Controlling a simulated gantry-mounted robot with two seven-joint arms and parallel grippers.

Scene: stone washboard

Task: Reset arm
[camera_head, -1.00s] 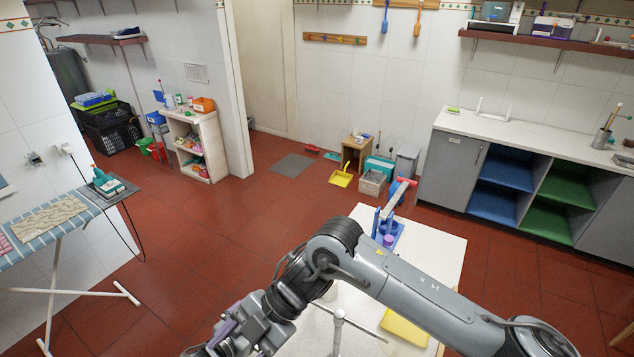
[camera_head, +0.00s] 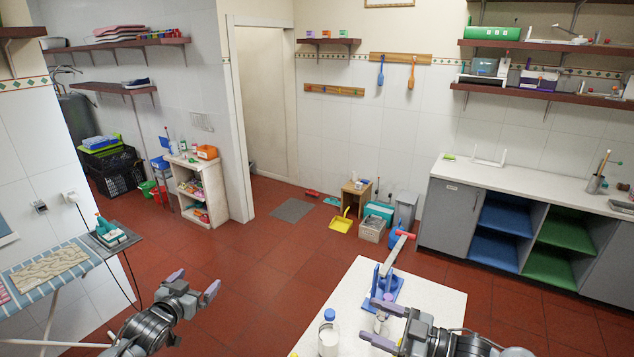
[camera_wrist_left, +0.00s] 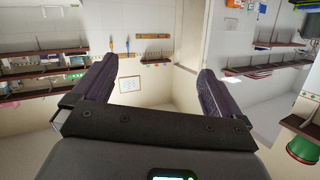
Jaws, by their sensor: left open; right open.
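My left gripper (camera_head: 195,283) is raised over the red floor at the lower left, between the ironing board and the white table. It is open and empty; the left wrist view shows its two dark fingers (camera_wrist_left: 155,88) wide apart with only the far room between them. Most of the right arm is below the picture's edge.
The white table (camera_head: 435,299) bears a blue press-like stand (camera_head: 385,285) with a red-ended handle and a blue-capped bottle (camera_head: 328,334). The ironing board (camera_head: 50,280) with an iron (camera_head: 110,231) is at left. The red floor (camera_head: 270,265) between is free.

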